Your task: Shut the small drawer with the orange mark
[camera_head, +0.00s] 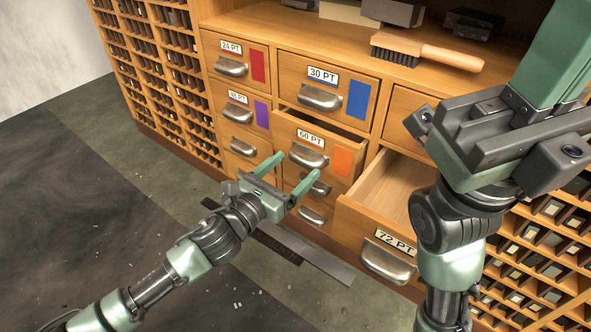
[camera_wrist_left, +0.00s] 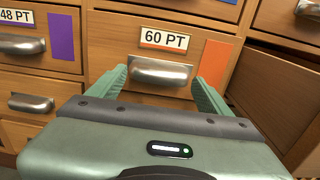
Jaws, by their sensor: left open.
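The small drawer with the orange mark (camera_head: 342,160) is labelled 60 PT and stands pulled out part way, its dark inside showing above its front. It also shows in the left wrist view (camera_wrist_left: 112,48), with a metal cup handle (camera_wrist_left: 160,72) below the label. My left gripper (camera_head: 292,168) is open and empty in front of this drawer. In the left wrist view its fingertips (camera_wrist_left: 160,80) lie either side of the handle; I cannot tell whether they touch the front. My right gripper (camera_head: 500,130) is at the upper right, its fingertips not clearly visible.
A larger 72 PT drawer (camera_head: 350,217) stands wide open at right, beside the orange-marked one. Drawers with red, blue and purple marks are shut. A brush (camera_head: 425,50) lies on the shelf above. A flat metal strip (camera_head: 300,255) lies on the floor.

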